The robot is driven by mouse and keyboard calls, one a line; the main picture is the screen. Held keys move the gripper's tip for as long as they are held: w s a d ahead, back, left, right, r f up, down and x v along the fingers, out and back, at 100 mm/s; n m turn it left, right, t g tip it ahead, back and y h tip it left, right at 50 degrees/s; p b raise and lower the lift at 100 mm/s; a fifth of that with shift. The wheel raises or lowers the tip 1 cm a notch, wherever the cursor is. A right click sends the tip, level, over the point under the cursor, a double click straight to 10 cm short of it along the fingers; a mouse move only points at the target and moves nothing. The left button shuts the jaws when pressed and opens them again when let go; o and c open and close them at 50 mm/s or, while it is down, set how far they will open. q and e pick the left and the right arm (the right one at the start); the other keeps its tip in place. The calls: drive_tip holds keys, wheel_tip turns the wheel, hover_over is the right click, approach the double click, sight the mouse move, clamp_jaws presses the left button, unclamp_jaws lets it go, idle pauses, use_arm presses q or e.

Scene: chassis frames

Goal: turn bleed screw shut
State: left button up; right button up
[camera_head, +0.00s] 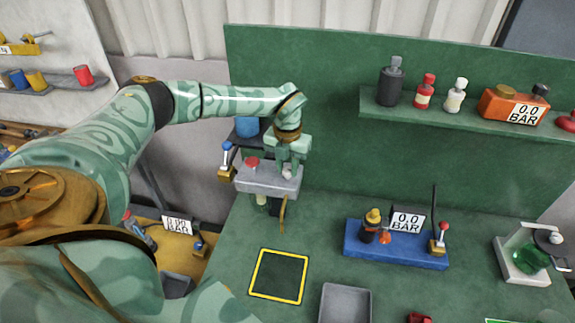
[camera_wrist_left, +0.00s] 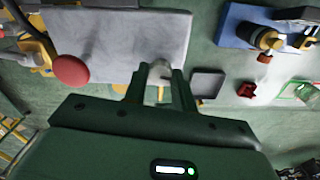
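A grey block (camera_head: 262,182) is held up in front of the green back panel, with a red round knob (camera_head: 253,163) on top. In the left wrist view the block (camera_wrist_left: 120,40) fills the top, with the red knob (camera_wrist_left: 71,70) at its left. A small pale knob (camera_head: 287,174), perhaps the bleed screw, is at the block's right end. My left gripper (camera_head: 286,168) is over it from above. In the left wrist view its two fingers stand on either side of the pale knob (camera_wrist_left: 159,73); whether they press it is unclear. My right gripper is not visible.
A blue unit (camera_head: 395,252) with a 0.0 BAR display stands to the right on the green bench. A yellow-edged square (camera_head: 278,276), a grey tray (camera_head: 345,304) and a green flask (camera_head: 530,256) are nearby. Bottles stand on a green shelf (camera_head: 450,116).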

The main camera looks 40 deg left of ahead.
use_arm(q)
drive_tip(key=shift+r+m+p, duration=0.2)
drive_tip(key=shift+m+p, duration=0.85)
drive_tip(key=shift+m, duration=0.25)
drive_tip(key=m+p, duration=0.2)
drive_tip(key=m, duration=0.2)
drive_tip(key=shift+w, duration=0.1)
drive_tip(key=m+p, duration=0.2)
drive_tip(key=m, duration=0.2)
drive_tip(key=shift+m, duration=0.4)
drive_tip(key=shift+m+p, duration=0.5)
drive_tip(key=shift+m, duration=1.8)
drive_tip(key=o, duration=1)
drive_tip(key=shift+f, duration=0.15)
